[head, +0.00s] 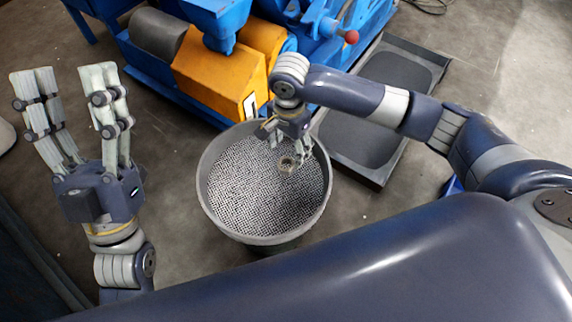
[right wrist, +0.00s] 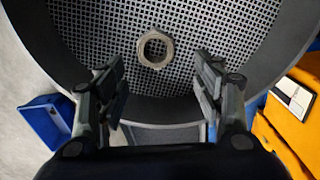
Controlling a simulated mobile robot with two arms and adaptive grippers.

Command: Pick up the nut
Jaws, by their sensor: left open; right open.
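The nut (head: 287,163) is a hexagonal metal ring lying inside the round grey drum (head: 207,200), towards its right side. In the right wrist view the nut (right wrist: 155,49) lies on the perforated mesh floor, centred between and beyond the fingers. My right gripper (head: 293,153) reaches down into the drum, close to the nut in the head view. In the right wrist view my right gripper (right wrist: 160,95) is open and empty, its fingers apart from the nut. My left gripper (head: 75,95) is open and empty, pointing up, left of the drum.
A blue and orange machine (head: 220,70) stands behind the drum. A dark tray (head: 385,85) lies on the floor to the drum's right. The drum's raised rim surrounds my right gripper. Bare concrete floor lies between my left gripper and the drum.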

